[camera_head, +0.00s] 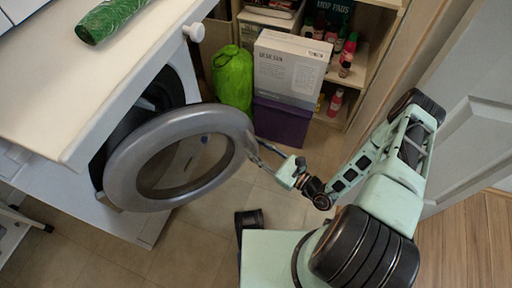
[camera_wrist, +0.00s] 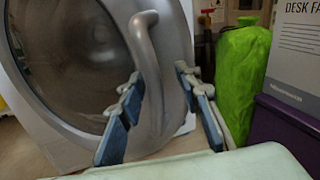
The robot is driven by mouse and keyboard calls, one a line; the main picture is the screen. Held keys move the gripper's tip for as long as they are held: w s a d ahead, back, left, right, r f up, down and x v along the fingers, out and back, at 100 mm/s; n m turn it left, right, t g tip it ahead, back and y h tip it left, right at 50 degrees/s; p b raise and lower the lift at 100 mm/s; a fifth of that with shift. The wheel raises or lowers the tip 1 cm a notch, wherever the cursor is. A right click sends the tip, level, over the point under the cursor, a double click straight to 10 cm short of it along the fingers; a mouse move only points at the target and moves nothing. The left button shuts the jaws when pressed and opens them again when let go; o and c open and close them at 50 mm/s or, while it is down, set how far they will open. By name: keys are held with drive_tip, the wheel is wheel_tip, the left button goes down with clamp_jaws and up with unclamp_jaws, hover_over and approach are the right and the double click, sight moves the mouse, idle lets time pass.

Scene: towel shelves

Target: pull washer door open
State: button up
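The washer door (camera_head: 118,172) is a grey ring with dark glass and stands ajar from the white washer (camera_head: 90,215) in the head view. It also shows in the wrist view (camera_wrist: 60,110), with its curved grey handle (camera_wrist: 153,90) upright near the middle. My gripper (camera_head: 258,150) is at the door's right edge. In the wrist view its two blue-grey fingers (camera_wrist: 158,76) are spread on either side of the handle, the left one nearer to it. A gap shows between the handle and the right finger. Contact with the left finger cannot be told.
A green bag (camera_head: 232,82) and a white box (camera_head: 288,68) on a purple bin (camera_head: 282,122) stand behind the door. Shelves with bottles (camera_head: 340,75) are at the back. A white countertop (camera_head: 85,70) overhangs the washer. Tiled floor (camera_head: 190,250) lies clear below the door.

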drive_tip(key=shift+a, duration=0.1)
approach(244, 123)
drive_tip(key=x, duration=0.5)
drive_tip(key=shift+w+a+f, duration=0.1)
drive_tip(key=shift+w+f, duration=0.1)
drive_tip(key=shift+f, duration=0.05)
drive_tip(key=shift+c, duration=0.4)
